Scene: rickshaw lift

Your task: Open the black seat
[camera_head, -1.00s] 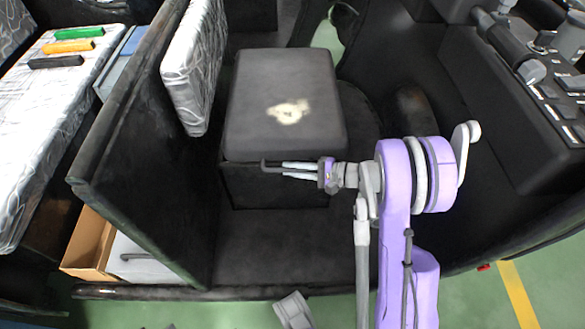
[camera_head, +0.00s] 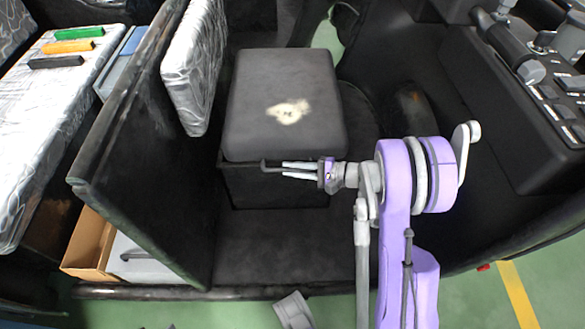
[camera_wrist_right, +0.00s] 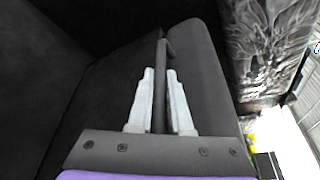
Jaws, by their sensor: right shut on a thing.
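The black seat (camera_head: 265,90) is a box with a thick lid, and the lid lies flat on the dark base (camera_head: 250,185). A pale worn patch marks its top. The lid also shows in the right wrist view (camera_wrist_right: 202,75). My right gripper (camera_head: 285,170) is at the seat's front edge, fingers pointing left. A thin black bar (camera_head: 264,164) with a bent end runs along that edge. In the right wrist view the bar (camera_wrist_right: 161,60) passes between the two pale fingers, which are shut on it. I cannot tell how the bar joins the seat.
A dark partition (camera_head: 140,170) and a patterned cushion (camera_head: 190,75) stand left of the seat. A control panel (camera_head: 545,95) is at the right. A bench (camera_head: 70,110) with coloured blocks and a cardboard box (camera_head: 90,245) are at far left. The floor before the seat is clear.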

